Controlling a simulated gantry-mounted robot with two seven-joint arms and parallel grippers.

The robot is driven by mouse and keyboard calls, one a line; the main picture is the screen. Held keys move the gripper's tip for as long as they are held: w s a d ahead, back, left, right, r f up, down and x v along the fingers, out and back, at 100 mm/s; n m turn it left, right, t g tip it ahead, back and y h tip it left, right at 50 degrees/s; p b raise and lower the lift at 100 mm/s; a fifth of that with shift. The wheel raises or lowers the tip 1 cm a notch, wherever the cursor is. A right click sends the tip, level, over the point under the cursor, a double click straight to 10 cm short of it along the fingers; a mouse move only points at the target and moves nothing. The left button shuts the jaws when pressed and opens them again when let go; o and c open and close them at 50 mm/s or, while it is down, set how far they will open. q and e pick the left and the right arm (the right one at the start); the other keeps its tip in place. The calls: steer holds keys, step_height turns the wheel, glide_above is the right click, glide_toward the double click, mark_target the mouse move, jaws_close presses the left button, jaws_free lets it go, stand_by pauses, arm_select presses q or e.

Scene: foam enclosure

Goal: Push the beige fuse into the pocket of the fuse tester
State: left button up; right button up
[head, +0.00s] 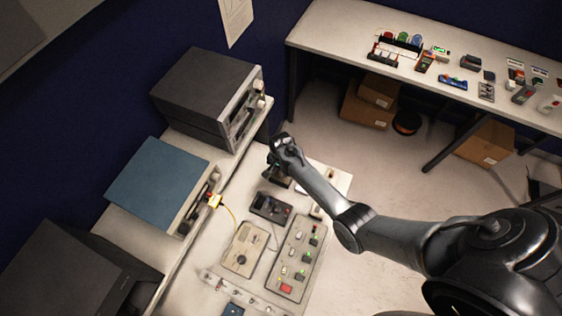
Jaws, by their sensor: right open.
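My right arm reaches in from the right, and its gripper (277,176) is over the far end of the white bench, pointing down. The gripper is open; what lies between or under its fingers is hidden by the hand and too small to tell. I cannot pick out the beige fuse. Below the gripper in the picture lie a small dark device (271,207) and a beige boxed device (243,249) with a round dark spot; I cannot tell which one is the fuse tester. My left gripper is not in view.
A grey panel (298,260) with green and red switches lies right of the beige device. Instruments stand along the left: a black-topped one (205,85), a blue-topped one (155,185) and a dark one (75,275). A cluttered table (330,35) stands behind.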

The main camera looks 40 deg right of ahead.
step_height(320, 180, up, 9)
steer(key=shift+r, duration=0.15)
stand_by(0.5)
steer(key=s+f+g, duration=0.2)
steer(key=s+f, duration=0.6)
steer(key=s, duration=0.7)
steer(key=s+a+r+n, duration=0.1)
steer(key=s, duration=0.2)
steer(key=s+a+r+n, duration=0.1)
steer(key=s+n, duration=0.1)
steer(key=s, duration=0.1)
steer(key=s+a+r+n, duration=0.1)
steer(key=s+r+n, duration=0.1)
steer(key=s, duration=0.1)
steer(key=shift+s+a+t+h+p, duration=0.3)
steer(key=shift+a+t+h, duration=0.05)
steer(key=shift+t+h, duration=0.05)
steer(key=a+r+n+t, duration=0.2)
steer(key=r+n, duration=0.3)
steer(key=r, duration=0.3)
steer(key=w+a+r+n+t+y, duration=0.1)
steer(key=a+r+n, duration=0.3)
steer(key=r, duration=0.5)
steer(key=shift+w+a+n+t, duration=0.2)
steer(key=shift+n+t, duration=0.4)
steer(key=shift+t, duration=0.3)
